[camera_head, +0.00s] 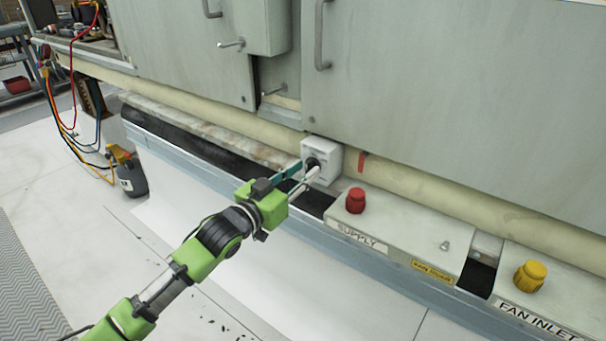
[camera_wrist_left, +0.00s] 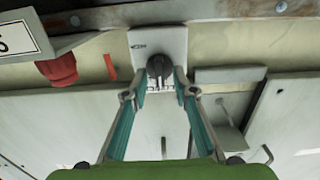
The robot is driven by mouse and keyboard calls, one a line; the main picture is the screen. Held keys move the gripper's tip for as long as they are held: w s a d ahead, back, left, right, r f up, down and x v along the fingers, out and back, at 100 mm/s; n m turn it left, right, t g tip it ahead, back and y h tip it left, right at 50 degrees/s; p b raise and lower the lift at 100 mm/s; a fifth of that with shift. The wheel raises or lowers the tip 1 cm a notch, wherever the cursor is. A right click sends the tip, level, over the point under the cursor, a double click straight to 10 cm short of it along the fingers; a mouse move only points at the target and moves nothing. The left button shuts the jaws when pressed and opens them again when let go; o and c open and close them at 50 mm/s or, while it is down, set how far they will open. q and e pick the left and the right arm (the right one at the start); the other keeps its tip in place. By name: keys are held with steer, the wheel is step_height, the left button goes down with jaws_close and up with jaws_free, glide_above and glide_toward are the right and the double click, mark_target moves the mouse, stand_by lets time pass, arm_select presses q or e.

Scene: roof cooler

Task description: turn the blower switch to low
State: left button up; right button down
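The blower switch is a small white box (camera_head: 328,157) with a dark round knob (camera_wrist_left: 159,70), mounted low on the grey cooler unit. In the left wrist view its white plate (camera_wrist_left: 150,42) has small markings that I cannot read. My left gripper (camera_head: 313,171) reaches the front of the box; its fingers also show in the left wrist view (camera_wrist_left: 159,92). The fingertips stand on either side of the knob, close to it. I cannot tell whether they touch it. In the head view the fingers partly cover the knob. My right gripper is not in view.
A red knob (camera_head: 355,200) on the SUPPLY box and a yellow knob (camera_head: 530,276) on the FAN INLET box lie to the right. A metal rail (camera_head: 330,238) runs below. A dark bottle with a yellow top (camera_head: 131,178) stands at left.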

arm_select(q)
steer(key=shift+w+d, duration=0.15)
steer(key=shift+w, duration=0.05)
jaws_close()
